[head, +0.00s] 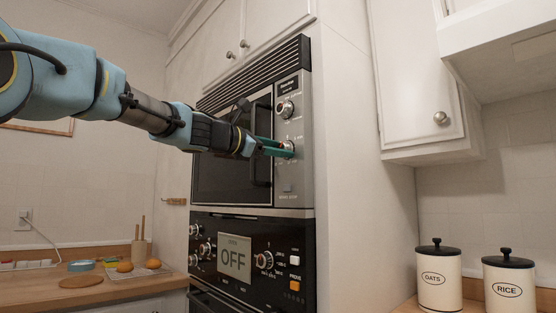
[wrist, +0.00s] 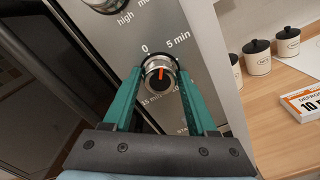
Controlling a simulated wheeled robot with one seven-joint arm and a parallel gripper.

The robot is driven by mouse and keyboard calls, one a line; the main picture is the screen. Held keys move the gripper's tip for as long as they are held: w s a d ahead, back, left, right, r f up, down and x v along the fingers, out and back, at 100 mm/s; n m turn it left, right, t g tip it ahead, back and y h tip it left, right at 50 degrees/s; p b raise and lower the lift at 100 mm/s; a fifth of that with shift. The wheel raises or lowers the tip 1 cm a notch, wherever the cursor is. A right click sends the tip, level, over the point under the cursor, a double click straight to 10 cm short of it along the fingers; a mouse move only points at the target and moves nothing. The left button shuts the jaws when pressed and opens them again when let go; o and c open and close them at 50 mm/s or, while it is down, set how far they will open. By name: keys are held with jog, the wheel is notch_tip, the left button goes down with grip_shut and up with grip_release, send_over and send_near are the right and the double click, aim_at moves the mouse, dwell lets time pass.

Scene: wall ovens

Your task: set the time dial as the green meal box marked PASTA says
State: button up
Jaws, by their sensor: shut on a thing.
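The time dial (wrist: 159,75) is a round metal knob with a black centre and an orange mark on the upper oven's panel. The mark points up in the wrist view, roughly between the printed "0" and "5 min"; its exact reading is unclear. My gripper (wrist: 158,82) has its green fingers on both sides of the knob, shut on it. In the head view my gripper (head: 284,150) reaches from the left to the lower dial of the upper oven (head: 233,165). I see no green box marked PASTA in either view.
A second knob (head: 286,109) sits above, marked "high" in the wrist view. The lower oven (head: 290,225) shows OFF. In the wrist view an orange and white box (wrist: 304,102) reading DEFROST, partly cut off, lies on the right counter. OATS (head: 438,285) and RICE (head: 509,292) canisters stand right.

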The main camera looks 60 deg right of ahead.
jog(key=n+b, duration=1.1)
jog(key=n, duration=2)
jog(key=shift+f+n, duration=0.1)
jog(key=shift+n, duration=0.2)
dwell(0.5)
dwell(0.3)
jog(key=o, duration=1.4)
jog(key=shift+c, duration=0.2)
